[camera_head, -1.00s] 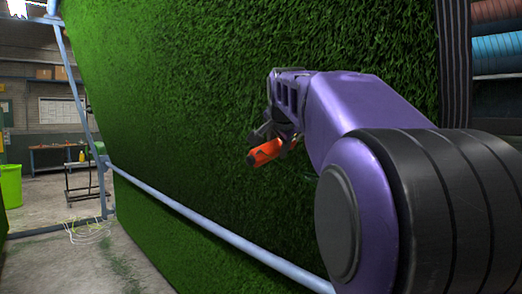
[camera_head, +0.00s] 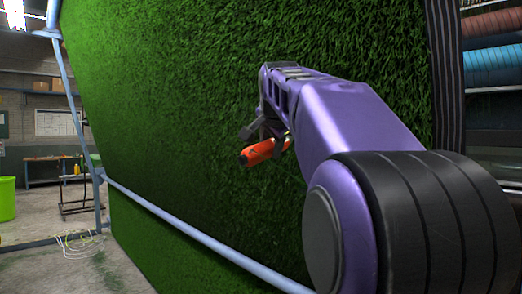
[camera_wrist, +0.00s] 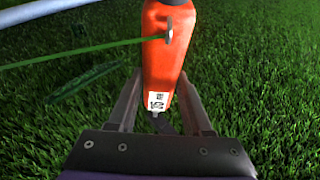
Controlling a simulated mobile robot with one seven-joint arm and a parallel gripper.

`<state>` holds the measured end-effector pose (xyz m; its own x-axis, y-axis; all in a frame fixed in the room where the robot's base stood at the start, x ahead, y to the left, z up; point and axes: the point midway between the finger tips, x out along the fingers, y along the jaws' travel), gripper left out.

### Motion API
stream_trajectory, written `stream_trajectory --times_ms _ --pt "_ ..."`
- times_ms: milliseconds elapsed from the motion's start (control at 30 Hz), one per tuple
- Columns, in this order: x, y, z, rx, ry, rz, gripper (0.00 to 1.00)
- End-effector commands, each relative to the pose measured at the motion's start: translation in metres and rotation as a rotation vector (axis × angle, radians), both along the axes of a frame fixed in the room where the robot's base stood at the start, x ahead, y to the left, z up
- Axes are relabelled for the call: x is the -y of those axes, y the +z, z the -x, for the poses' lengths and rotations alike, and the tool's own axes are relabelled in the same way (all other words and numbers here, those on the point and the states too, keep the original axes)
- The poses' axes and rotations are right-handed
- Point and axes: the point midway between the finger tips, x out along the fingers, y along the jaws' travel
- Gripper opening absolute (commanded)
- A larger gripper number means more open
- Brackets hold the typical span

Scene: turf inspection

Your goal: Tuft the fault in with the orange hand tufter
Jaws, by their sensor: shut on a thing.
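The orange hand tufter (camera_head: 262,152) is held in my gripper (camera_head: 268,138) in front of the green turf sheet (camera_head: 190,110). In the wrist view the tufter (camera_wrist: 162,50) lies between the two grey fingers of my gripper (camera_wrist: 160,98), with a white label near its base and a metal piece on its face. A green strand (camera_wrist: 85,53) runs from that metal piece to the left. A darker line (camera_wrist: 95,80) shows in the turf left of the tufter; I cannot tell whether it is the fault. I cannot tell whether the tufter touches the turf.
A pale blue rail (camera_head: 190,230) crosses the turf low down, and a blue post (camera_head: 75,110) stands at its left edge. Turf rolls (camera_head: 492,65) are racked at the right. A green bin (camera_head: 7,198) and a trolley (camera_head: 75,195) stand on the floor at the left.

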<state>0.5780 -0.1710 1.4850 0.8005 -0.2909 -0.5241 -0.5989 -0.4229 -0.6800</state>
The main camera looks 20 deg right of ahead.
Motion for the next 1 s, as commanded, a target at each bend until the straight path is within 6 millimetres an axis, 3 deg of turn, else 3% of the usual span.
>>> stream_trajectory --times_ms 1000 --pt "-0.009 0.040 0.004 0.006 -0.002 0.004 0.00"
